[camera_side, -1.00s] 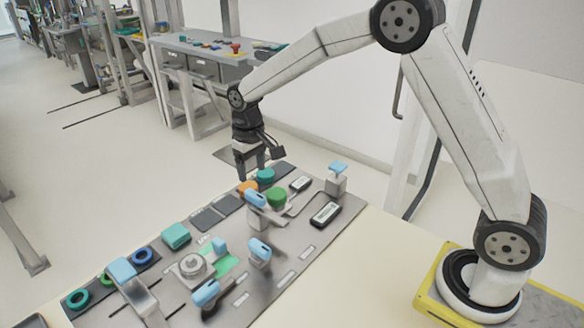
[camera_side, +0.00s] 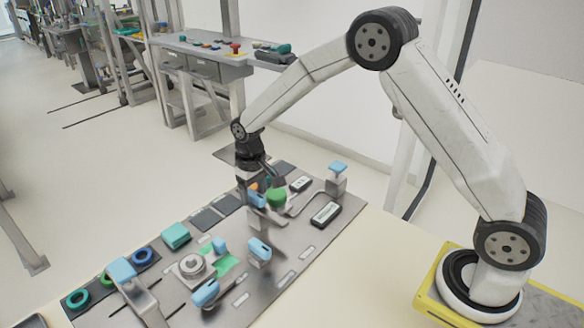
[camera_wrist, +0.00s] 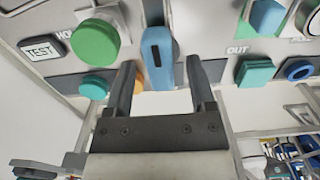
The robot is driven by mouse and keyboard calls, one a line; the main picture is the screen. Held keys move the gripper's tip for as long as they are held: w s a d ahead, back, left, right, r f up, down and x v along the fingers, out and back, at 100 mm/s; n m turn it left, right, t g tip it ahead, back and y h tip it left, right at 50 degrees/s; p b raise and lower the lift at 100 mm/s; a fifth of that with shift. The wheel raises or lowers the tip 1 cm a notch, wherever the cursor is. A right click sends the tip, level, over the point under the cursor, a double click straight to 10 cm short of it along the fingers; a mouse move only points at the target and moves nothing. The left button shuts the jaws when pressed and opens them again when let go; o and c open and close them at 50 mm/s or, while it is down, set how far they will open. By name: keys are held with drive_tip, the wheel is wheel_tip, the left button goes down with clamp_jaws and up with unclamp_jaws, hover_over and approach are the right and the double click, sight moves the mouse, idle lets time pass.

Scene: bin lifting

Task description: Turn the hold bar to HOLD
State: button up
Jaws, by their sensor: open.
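A blue-handled bar (camera_wrist: 157,58), which I take to be the hold bar, stands on the metal panel (camera_side: 289,270). A partly covered label starting "HO" is near it in the wrist view. My gripper (camera_wrist: 162,68) is open, its two dark fingers to either side of the blue handle in that view, with gaps on both sides. In the side view my gripper (camera_side: 251,195) is low over the panel, at the blue handle (camera_side: 257,200) and partly in front of it. Whether the fingers reach down past the handle I cannot tell.
A green round knob (camera_wrist: 95,42) and an orange part (camera_wrist: 138,78) are close beside my left finger. A teal block (camera_wrist: 255,72) is to the right. Another blue lever (camera_side: 260,251) and a blue-topped post (camera_side: 338,168) stand on the panel.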

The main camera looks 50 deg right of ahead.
drive_tip(key=shift+f, duration=0.35)
clamp_jaws()
drive_tip(key=shift+r, duration=0.1)
idle(1.1)
